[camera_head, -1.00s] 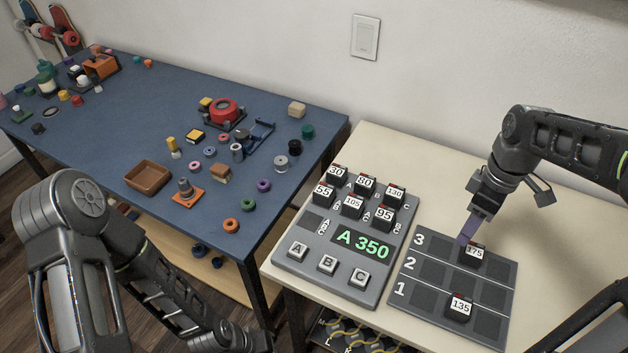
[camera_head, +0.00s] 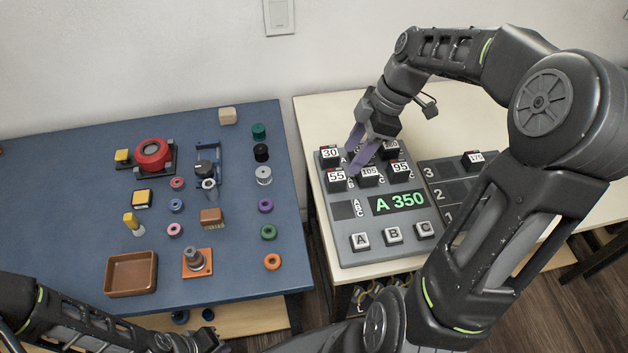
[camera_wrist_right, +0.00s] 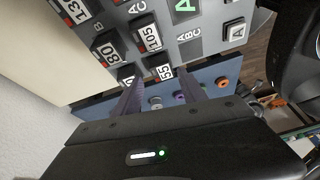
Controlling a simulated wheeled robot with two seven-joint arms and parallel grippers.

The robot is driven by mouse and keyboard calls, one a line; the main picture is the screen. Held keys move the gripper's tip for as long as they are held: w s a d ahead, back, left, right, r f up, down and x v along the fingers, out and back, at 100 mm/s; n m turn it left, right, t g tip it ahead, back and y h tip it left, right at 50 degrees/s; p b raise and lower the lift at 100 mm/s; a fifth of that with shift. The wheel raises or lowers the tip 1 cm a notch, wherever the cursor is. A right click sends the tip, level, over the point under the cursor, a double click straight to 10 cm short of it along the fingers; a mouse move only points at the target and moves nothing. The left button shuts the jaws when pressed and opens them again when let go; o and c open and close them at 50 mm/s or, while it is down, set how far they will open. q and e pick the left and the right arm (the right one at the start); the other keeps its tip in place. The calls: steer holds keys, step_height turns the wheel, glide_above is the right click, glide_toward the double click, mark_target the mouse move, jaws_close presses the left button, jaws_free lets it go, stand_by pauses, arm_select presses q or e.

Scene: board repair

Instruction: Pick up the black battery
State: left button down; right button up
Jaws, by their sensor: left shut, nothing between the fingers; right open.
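Several black blocks with number labels, which look like the batteries, stand on the grey tester panel (camera_head: 345,242): block 30 (camera_head: 330,155), block 55 (camera_head: 336,178), block 105 (camera_head: 369,177), block 95 (camera_head: 400,170) and others. Which one is meant I cannot tell. The panel display reads A 350. My right gripper (camera_head: 355,158) is open and empty above the upper left blocks, its purple fingers partly covering them. In the right wrist view, block 55 (camera_wrist_right: 163,73) shows between the fingers, block 80 (camera_wrist_right: 109,50) beside them. My left arm shows at the bottom left; its fingertips are not visible.
Right of the panel is the slot board (camera_head: 430,180), with block 175 (camera_head: 473,159) in row 3; my right arm hides much of it. The blue table (camera_head: 80,150) on the left holds a brown tray (camera_head: 131,273) and small parts. A gap separates the tables.

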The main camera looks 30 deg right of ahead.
mark_target(337, 175)
steer(key=shift+w+a+r+n, duration=0.1)
steer(key=shift+w+a+n, duration=0.1)
steer(key=shift+a+n, duration=0.45)
steer(key=shift+d, duration=0.2)
steer(key=shift+x, duration=1.35)
steer(key=x, duration=0.5)
steer(key=shift+a+p, duration=0.1)
steer(key=shift+p, duration=0.2)
steer(key=shift+c, duration=0.4)
